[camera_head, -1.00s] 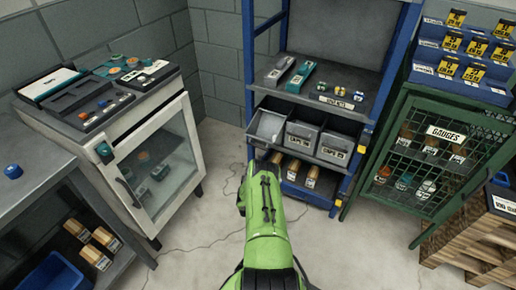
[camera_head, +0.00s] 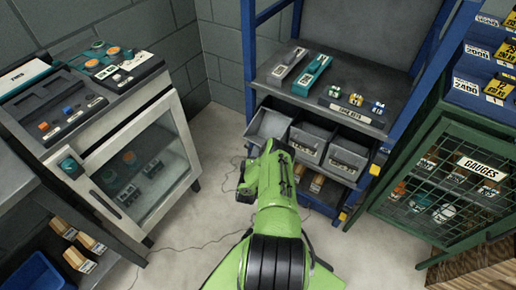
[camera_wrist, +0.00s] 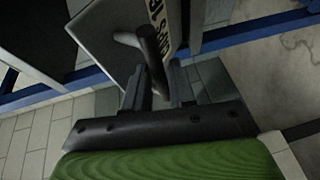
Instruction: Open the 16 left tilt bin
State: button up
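Three grey tilt bins sit in a row in the blue rack. The left tilt bin (camera_head: 268,126) leans outward and its inside shows; the middle bin (camera_head: 311,141) and right bin (camera_head: 347,157) look upright. My gripper (camera_wrist: 158,68) reaches the left bin's front from below; in the head view my green arm hides the fingers. In the wrist view the two dark fingers stand close on either side of a dark round handle (camera_wrist: 151,46) and look shut on it. Beside it are a grey panel and a pale label (camera_wrist: 168,22), partly cut off.
The blue rack (camera_head: 392,128) has a shelf above the bins with tools on it. A white glass-fronted cabinet (camera_head: 175,165) stands left, a green mesh gauge cabinet (camera_head: 447,185) right.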

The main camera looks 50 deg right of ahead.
jog(key=shift+a, duration=0.1)
grip_shut()
jog(key=shift+r, duration=0.1)
